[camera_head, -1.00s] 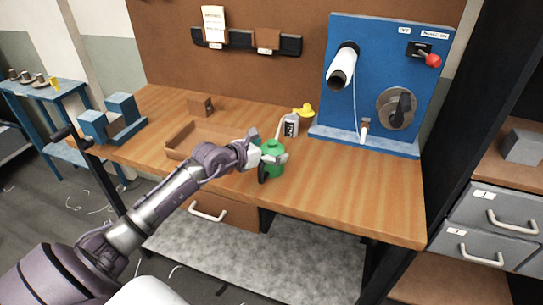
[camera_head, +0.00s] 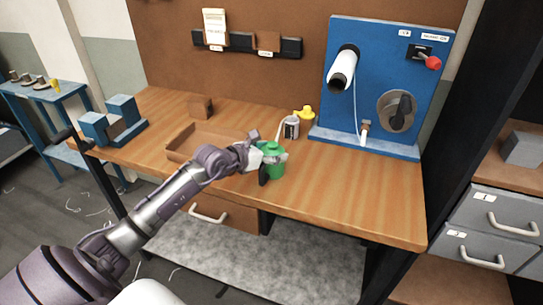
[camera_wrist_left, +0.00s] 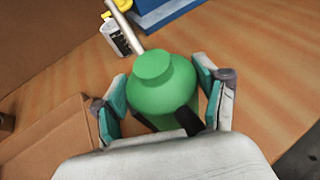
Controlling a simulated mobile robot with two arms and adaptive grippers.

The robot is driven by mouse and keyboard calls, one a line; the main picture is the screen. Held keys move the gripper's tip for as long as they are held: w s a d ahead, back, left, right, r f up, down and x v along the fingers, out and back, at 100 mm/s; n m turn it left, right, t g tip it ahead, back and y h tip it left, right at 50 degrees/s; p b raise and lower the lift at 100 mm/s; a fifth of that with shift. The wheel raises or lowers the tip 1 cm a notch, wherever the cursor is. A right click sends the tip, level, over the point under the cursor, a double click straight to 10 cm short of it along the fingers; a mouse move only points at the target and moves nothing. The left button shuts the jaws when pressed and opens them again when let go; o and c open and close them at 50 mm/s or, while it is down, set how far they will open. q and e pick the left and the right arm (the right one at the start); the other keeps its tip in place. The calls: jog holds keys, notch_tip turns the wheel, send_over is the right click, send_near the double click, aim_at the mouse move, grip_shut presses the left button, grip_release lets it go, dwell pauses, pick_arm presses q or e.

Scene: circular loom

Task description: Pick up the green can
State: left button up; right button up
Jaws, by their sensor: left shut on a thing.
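The green can (camera_head: 273,163) stands near the front edge of the wooden workbench, with a thin pale spout rising from it. My left gripper (camera_head: 268,164) comes in from the left and is shut on the can's body. In the left wrist view the can (camera_wrist_left: 163,85) sits between the two fingers of the left gripper (camera_wrist_left: 160,105), one on each side. Part of the can is hidden by the fingers. I cannot tell whether its base touches the bench. My right gripper is not in view.
A small white bottle with a yellow top (camera_head: 291,127) stands just behind the can. A shallow brown tray (camera_head: 180,141) lies to its left. A blue panel with a roll and crank (camera_head: 373,85) stands at the back right. The bench's front right is clear.

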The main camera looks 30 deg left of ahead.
aim_at(271, 148)
pick_arm(q)
jog(key=shift+r, duration=0.65)
notch_tip(271, 148, up, 3)
jog(key=shift+f+b, duration=0.2)
jog(key=shift+b, duration=0.3)
jog(key=s+d+r+b, duration=0.2)
jog(key=d+r, duration=0.5)
jog(key=d, duration=0.4)
jog(key=shift+s, duration=0.9)
jog(key=shift+r, duration=0.1)
jog(key=o, duration=0.8)
jog(key=c, duration=1.1)
jog(key=shift+c, duration=0.3)
